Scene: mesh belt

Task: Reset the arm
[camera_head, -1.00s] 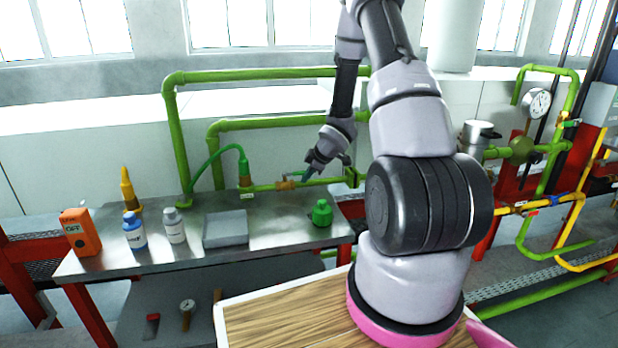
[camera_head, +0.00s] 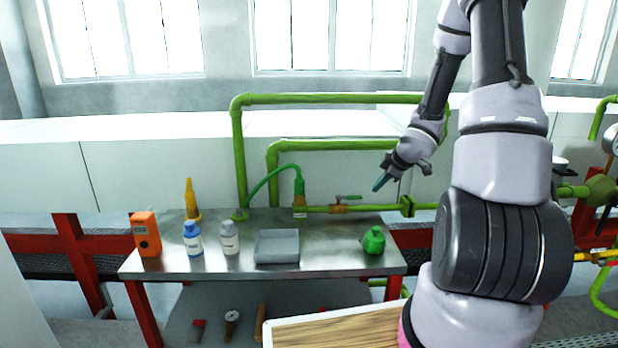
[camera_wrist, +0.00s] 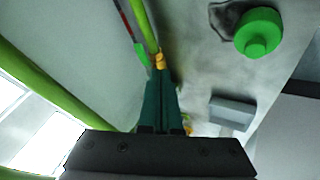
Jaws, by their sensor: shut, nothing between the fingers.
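My arm rises at the right of the head view and bends over toward the green pipes. My gripper (camera_head: 380,183) hangs above and behind the right end of the metal table, near a valve on the green pipe. In the wrist view its dark green fingers (camera_wrist: 160,85) are together, with nothing between them. The green bottle (camera_head: 374,240) stands on the table below it, apart from the fingers; it also shows at the upper right of the wrist view (camera_wrist: 258,32).
The metal table (camera_head: 330,262) holds an orange meter (camera_head: 146,234), a blue bottle (camera_head: 192,238), a white bottle (camera_head: 229,238), a yellow cone-shaped thing (camera_head: 191,200) and a grey tray (camera_head: 277,259). Green pipes (camera_head: 330,98) run behind it. Tools lie on the lower shelf.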

